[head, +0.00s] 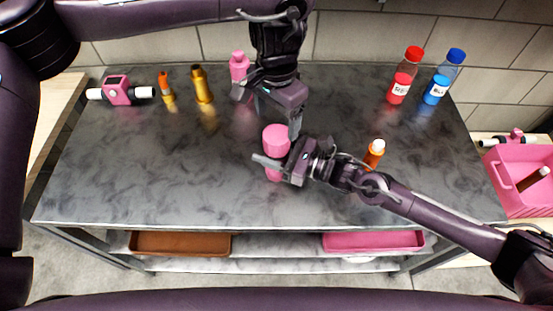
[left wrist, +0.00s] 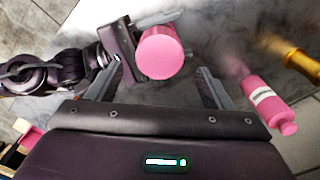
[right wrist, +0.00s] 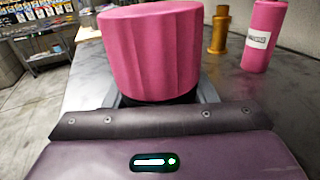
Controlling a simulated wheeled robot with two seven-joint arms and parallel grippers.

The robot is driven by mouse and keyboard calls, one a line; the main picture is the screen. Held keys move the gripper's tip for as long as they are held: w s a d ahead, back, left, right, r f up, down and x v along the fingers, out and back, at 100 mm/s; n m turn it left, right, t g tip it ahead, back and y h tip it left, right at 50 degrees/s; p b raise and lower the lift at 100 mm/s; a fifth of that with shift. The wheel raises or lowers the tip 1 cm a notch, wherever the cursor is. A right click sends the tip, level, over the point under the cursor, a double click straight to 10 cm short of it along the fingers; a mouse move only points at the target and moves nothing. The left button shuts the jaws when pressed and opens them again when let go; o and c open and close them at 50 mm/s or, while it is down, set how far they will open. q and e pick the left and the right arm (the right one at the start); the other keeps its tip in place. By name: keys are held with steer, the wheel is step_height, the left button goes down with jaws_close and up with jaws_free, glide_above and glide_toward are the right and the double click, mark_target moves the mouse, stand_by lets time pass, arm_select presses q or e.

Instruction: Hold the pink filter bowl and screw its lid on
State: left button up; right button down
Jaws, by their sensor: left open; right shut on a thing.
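The pink filter bowl (head: 273,174) stands upright near the middle of the grey table. A wide pink ribbed piece, seemingly the lid (head: 276,138), forms its top; it fills the upper right wrist view (right wrist: 150,55), and I cannot tell how tightly it sits. My right gripper (head: 280,163) is shut around the bowl below this wide piece. My left gripper (head: 268,108) is open and empty, pointing down above and behind the bowl. In the left wrist view the round flat pink top (left wrist: 160,52) lies beyond and between its open fingers (left wrist: 160,85).
A labelled pink bottle (head: 239,66) and gold bottle (head: 202,84) stand behind, left of my left gripper. An orange bottle (head: 374,153) stands close to my right forearm. Red (head: 400,88) and blue (head: 436,90) bottles stand at back right. The table's front left is clear.

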mark_target(276, 134)
arm_select(q)
step_height(276, 134, down, 7)
steer(key=shift+r, duration=0.1)
stand_by(0.4)
steer(key=c, duration=1)
steer(key=m, duration=2.2)
steer(key=shift+m, duration=0.3)
